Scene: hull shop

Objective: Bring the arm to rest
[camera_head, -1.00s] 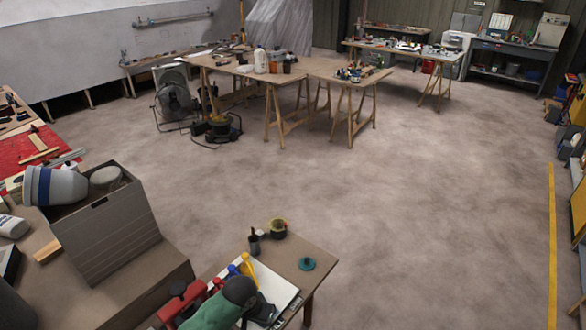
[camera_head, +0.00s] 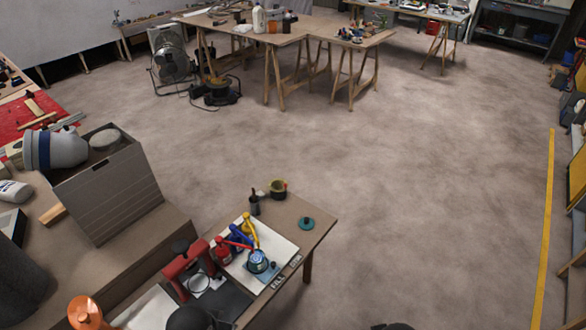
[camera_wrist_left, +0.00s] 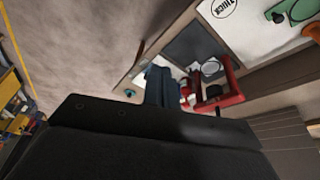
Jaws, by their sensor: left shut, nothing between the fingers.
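In the left wrist view, my left gripper (camera_wrist_left: 160,85) shows as a blue-grey shape beyond the dark wrist housing. It looks shut and holds nothing. It hangs over the near worktable (camera_wrist_left: 123,88) and covers part of it. A red press (camera_wrist_left: 228,88) appears just right of the fingers; I cannot judge the gap. In the head view, the same red press (camera_head: 188,268) stands on that table. A black rounded shape at the bottom edge may be part of my arm. My right gripper cannot be made out.
Blue, yellow and red hand tools, a blue-labelled tin (camera_head: 258,262), a teal lid (camera_head: 306,223) and a tape roll (camera_head: 278,188) crowd the near table. A grey box (camera_head: 108,200) stands left. A copper-coloured object (camera_head: 85,312) is at bottom left. The middle floor is clear.

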